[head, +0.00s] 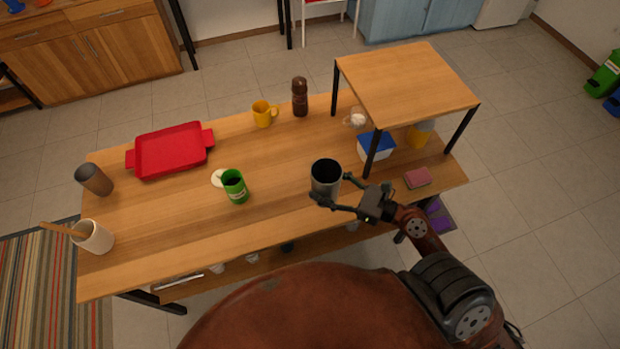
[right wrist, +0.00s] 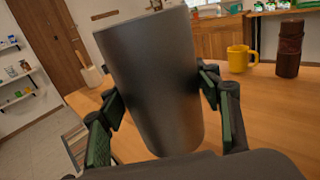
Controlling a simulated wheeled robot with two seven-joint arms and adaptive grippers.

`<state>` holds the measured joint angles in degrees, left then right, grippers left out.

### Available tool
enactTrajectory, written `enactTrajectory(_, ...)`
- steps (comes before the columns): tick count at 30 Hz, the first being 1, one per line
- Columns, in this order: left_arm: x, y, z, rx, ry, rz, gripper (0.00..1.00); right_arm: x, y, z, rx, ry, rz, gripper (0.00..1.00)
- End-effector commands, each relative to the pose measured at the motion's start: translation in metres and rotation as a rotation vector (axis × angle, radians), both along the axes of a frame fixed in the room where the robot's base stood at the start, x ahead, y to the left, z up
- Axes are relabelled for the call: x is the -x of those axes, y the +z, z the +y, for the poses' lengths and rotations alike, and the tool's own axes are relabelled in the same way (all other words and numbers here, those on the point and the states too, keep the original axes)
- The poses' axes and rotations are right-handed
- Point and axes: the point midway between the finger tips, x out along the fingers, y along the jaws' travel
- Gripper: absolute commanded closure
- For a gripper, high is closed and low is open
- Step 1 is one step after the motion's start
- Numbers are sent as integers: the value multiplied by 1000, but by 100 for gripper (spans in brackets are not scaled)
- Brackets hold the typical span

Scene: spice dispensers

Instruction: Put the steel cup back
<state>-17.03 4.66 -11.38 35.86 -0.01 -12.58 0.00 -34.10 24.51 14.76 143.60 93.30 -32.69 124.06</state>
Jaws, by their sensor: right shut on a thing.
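The steel cup (head: 325,179) is a dark grey, open-topped cylinder, upright near the front of the wooden table, right of the middle. My right gripper (head: 337,200) is around it from the front right. In the right wrist view the cup (right wrist: 150,80) fills the space between the two fingers, with green pads against its sides. I cannot tell whether its base touches the table. A similar brown-grey cup (head: 93,179) stands at the table's left end. My left gripper does not show.
A green can (head: 235,187) stands left of the steel cup, beside a white disc. A red tray (head: 170,150), yellow mug (head: 264,114) and brown bottle (head: 300,97) are further back. A raised wooden shelf (head: 405,83) stands at right.

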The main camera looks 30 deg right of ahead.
Motion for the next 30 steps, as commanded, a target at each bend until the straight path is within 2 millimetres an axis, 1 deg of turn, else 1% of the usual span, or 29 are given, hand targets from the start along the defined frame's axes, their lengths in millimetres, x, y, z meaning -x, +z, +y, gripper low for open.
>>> enactTrajectory(1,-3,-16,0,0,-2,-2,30,-10,-11,-1,2,3,-2,72)
enactTrajectory(5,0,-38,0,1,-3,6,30,-29,-21,-6,3,3,-2,72)
enactTrajectory(11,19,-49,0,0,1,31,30,-76,-37,-19,-1,4,-1,72)
enactTrajectory(12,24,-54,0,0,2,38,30,-81,-47,-21,-2,3,2,72)
enactTrajectory(15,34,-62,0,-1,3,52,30,-95,-65,-24,-3,3,3,72)
enactTrajectory(19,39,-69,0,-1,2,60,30,-107,-79,-27,-1,4,2,72)
enactTrajectory(26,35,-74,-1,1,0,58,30,-116,-89,-30,0,4,0,72)
enactTrajectory(28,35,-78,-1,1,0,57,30,-121,-97,-31,-1,4,2,72)
enactTrajectory(30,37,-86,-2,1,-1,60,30,-120,-111,-31,-3,3,4,72)
